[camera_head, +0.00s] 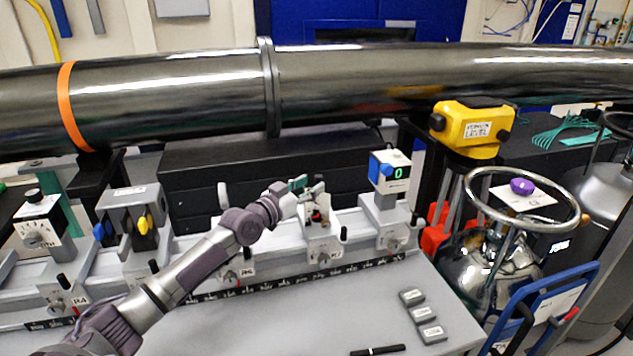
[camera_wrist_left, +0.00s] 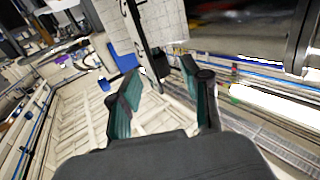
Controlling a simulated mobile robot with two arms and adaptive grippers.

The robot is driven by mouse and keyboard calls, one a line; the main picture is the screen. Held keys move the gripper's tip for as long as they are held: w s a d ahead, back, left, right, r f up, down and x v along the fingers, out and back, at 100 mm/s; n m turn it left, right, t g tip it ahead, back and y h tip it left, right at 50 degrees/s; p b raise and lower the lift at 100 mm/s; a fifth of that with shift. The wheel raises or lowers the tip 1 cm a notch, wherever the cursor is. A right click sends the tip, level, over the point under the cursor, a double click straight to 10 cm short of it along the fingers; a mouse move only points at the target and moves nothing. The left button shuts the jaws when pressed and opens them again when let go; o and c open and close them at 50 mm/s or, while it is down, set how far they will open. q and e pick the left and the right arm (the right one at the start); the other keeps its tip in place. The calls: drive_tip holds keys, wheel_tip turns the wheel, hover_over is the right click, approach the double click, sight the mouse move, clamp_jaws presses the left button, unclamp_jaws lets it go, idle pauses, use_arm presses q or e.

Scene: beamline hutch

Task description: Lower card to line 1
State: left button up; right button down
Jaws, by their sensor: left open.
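My left gripper (camera_head: 307,187) is at the end of my arm over the rail, just above a white carriage (camera_head: 320,240) with a small red and black part. In the left wrist view its two teal-lined fingers (camera_wrist_left: 160,95) are apart, with nothing clearly held between them. Beyond the fingers stands a pale panel with faint lines (camera_wrist_left: 165,22), with a narrow dark upright part beside it. I cannot tell whether this panel is the card, nor read a line number. In the head view my gripper partly hides the carriage top. My right gripper is not in view.
A box with a green "0" display (camera_head: 395,172) stands right of the gripper. A holder with blue and yellow knobs (camera_head: 130,210) stands left. A large dark pipe (camera_head: 170,95) runs behind. Grey labelled blocks (camera_head: 432,333) and a black pen (camera_head: 378,350) lie on the bench front.

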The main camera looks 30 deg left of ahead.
use_arm(q)
drive_tip(key=shift+s+a, duration=0.15)
drive_tip(key=shift+s, duration=1.5)
